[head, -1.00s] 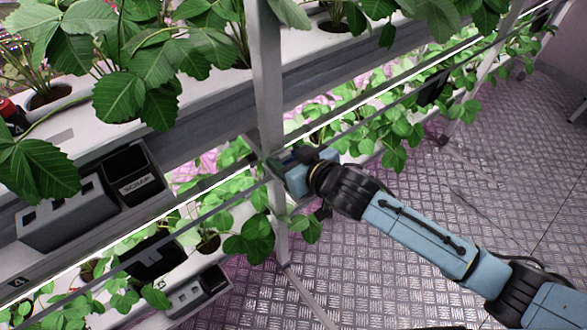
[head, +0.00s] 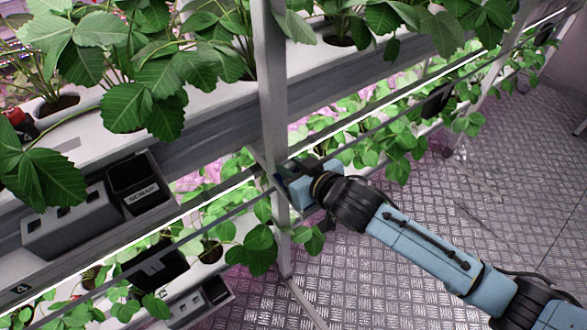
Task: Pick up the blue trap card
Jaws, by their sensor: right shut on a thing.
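My right gripper (head: 288,181) is at the upright post of the rack, in the middle of the head view. Its arm comes in from the lower right. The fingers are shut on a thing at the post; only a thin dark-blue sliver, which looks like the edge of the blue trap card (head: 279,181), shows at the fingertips. Most of the card is hidden by the gripper and the post, so its face and tilt cannot be seen. My left gripper is not in view.
The metal rack post (head: 270,95) stands right beside the gripper. Leafy plants (head: 130,80) fill the upper gutter, with more on the lower tier. A black SCRAP bin (head: 139,190) and a grey holder (head: 70,225) hang at left. The metal floor (head: 390,290) is clear at right.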

